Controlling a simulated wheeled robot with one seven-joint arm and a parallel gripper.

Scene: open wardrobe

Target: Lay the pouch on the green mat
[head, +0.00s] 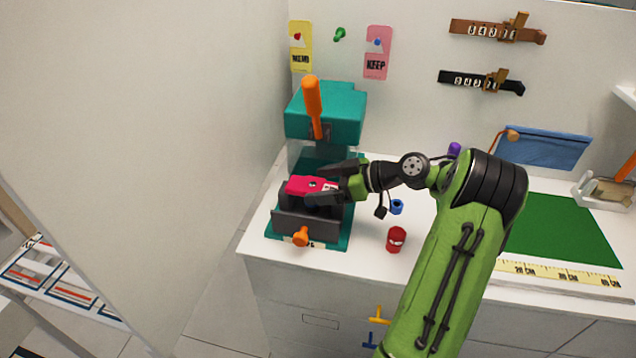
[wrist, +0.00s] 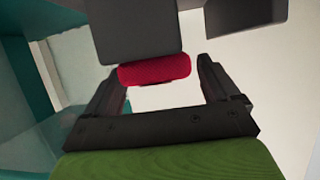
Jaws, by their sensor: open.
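A blue pouch (head: 545,148) lies at the back right of the counter against the wall, with a brown knob-like piece at its upper left. The green mat (head: 562,230) lies flat on the counter at right; its visible part is bare and my arm covers its left side. My gripper (head: 318,186) is open, far left of both, with its fingers on either side of a red block (head: 300,186) in the teal press. In the wrist view the red block (wrist: 155,69) shows between the open fingers (wrist: 158,85); I cannot tell whether they touch it.
The teal press (head: 327,110) has an orange lever and a dark vise. A red can (head: 396,240) and a small blue item (head: 397,207) stand beside it. A yellow ruler (head: 560,274) edges the mat. A clear holder (head: 605,190) stands at right.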

